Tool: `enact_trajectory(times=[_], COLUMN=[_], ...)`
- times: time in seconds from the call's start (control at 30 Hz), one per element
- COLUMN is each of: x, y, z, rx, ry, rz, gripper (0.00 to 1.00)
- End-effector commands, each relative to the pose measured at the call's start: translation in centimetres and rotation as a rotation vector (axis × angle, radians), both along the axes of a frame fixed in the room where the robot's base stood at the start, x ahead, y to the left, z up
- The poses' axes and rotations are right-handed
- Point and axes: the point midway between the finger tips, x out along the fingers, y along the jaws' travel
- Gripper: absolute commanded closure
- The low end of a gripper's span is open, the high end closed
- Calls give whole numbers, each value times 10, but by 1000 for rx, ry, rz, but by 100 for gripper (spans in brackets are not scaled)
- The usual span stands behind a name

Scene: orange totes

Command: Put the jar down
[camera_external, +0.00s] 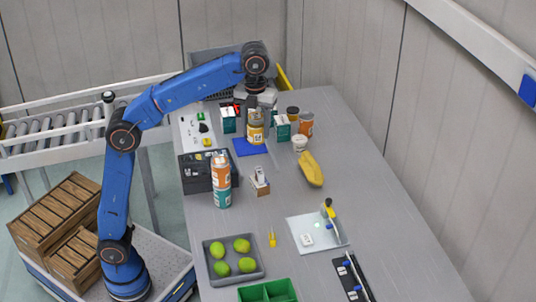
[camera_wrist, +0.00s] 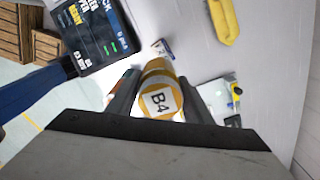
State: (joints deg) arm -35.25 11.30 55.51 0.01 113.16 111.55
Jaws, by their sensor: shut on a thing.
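The jar (camera_external: 256,134) is yellow with a white label; in the wrist view the jar (camera_wrist: 158,72) shows "B4" on the label. My gripper (camera_external: 256,112) is shut on it from above, with one finger on each side in the wrist view (camera_wrist: 160,90). The jar looks upright. In the external view its lower end overlaps the far part of a blue mat (camera_external: 248,150) on the table. I cannot tell whether its bottom touches the mat.
A teal-and-white box (camera_external: 281,127), dark jar (camera_external: 293,113), orange-brown jar (camera_external: 306,123) and white cup (camera_external: 299,144) stand close on the right. Another teal-and-white box (camera_external: 228,120) stands left.

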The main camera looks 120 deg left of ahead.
Motion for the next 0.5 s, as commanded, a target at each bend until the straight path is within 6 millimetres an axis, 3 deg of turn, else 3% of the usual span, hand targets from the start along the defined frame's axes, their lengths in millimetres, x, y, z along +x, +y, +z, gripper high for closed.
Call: enact_trajectory(times=[0.1, 0.5], x=[7, 8], y=[-43, -167], z=[2, -1], rx=[1, 0], ry=[-2, -1], rz=[4, 44], gripper=[87, 87])
